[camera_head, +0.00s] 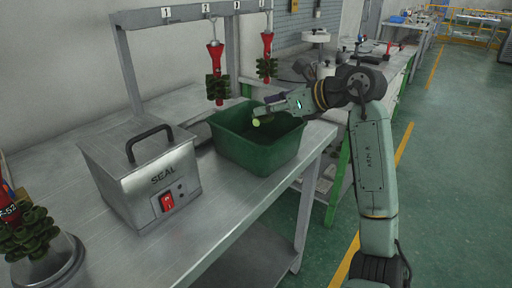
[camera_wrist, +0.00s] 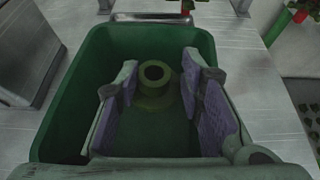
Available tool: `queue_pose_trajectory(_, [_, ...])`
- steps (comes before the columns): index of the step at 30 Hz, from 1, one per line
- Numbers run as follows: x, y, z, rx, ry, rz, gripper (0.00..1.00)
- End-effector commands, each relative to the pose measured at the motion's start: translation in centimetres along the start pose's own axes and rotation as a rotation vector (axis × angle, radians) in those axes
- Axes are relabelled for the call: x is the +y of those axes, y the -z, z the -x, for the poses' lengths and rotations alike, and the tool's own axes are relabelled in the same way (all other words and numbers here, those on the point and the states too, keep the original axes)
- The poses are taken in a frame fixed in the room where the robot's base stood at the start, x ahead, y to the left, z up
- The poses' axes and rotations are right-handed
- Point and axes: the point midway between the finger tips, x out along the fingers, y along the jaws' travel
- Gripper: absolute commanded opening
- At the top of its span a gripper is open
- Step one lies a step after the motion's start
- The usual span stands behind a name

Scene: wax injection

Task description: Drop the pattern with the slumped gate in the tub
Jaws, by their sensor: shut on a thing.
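The dark green tub (camera_head: 240,152) stands on the metal bench, and its walls (camera_wrist: 75,98) surround my gripper in the wrist view. My gripper (camera_head: 264,112) is over the tub's open top; its two purple-padded fingers (camera_wrist: 158,92) point down into it. They are shut on a small olive-green wax pattern (camera_wrist: 153,87) with a round end and a dark hole. The pattern's light green end (camera_head: 256,122) shows at the fingertips in the head view. I cannot make out the shape of its gate. Some of the tub floor is hidden by the fingers and pattern.
A steel box marked SEAL (camera_head: 145,190) stands left of the tub. A rack (camera_head: 180,14) with numbered hooks holds red-handled trees of green patterns (camera_head: 217,88) behind it. Another tree (camera_head: 25,230) stands at the lower left. Bare bench (camera_head: 215,220) lies in front.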

Motion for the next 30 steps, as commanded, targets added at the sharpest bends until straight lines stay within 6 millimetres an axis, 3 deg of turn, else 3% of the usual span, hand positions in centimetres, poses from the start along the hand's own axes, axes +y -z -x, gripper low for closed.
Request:
queue_pose_trajectory(7, [0.0,0.0,0.0,0.0,0.0,0.001,0.14])
queue_pose_trajectory(8, [0.0,0.0,0.0,0.0,0.0,0.001,0.37])
queue_pose_trajectory(18, [0.0,0.0,0.0,0.0,0.0,0.001,0.58])
queue_pose_trajectory(26, [0.0,0.0,0.0,0.001,0.0,0.001,0.58])
queue_pose_trajectory(30, [-0.1,0.0,1.0,0.0,0.002,0.001,0.58])
